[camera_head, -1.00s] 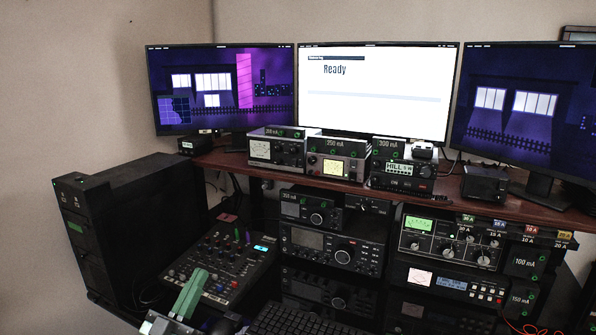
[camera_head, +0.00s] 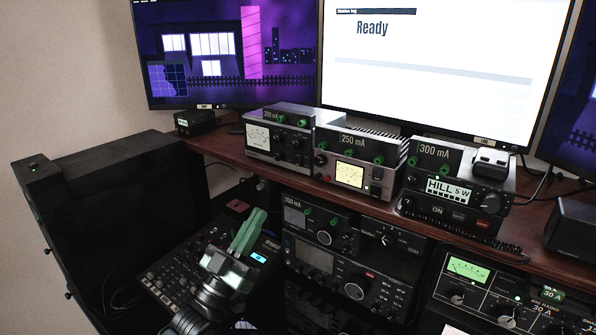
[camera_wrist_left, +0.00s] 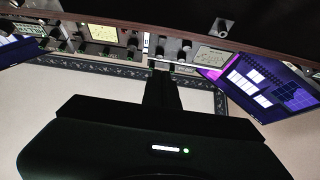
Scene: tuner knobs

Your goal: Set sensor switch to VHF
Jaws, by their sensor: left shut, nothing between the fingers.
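My left gripper (camera_head: 250,230) comes in from the bottom, its green fingers pressed together and pointing up. It is over the mixer (camera_head: 175,268) and left of the shelf radios, apart from them, with nothing held. Its dark fingers also show in the left wrist view (camera_wrist_left: 162,88). Under the shelf, a small dark panel (camera_head: 392,243) carries a pointer knob (camera_head: 385,240) with small labels around it. The labels are too small to read, so I cannot tell whether this is the sensor switch or where it points. My right gripper is not in view.
Meters (camera_head: 352,172) and a HILL display unit (camera_head: 450,195) stand on the wooden shelf (camera_head: 225,150). Below are stacked radios (camera_head: 350,280) and a green-dial tuner (camera_head: 468,268). A black cabinet (camera_head: 130,200) stands at left. Monitors (camera_head: 440,70) are behind.

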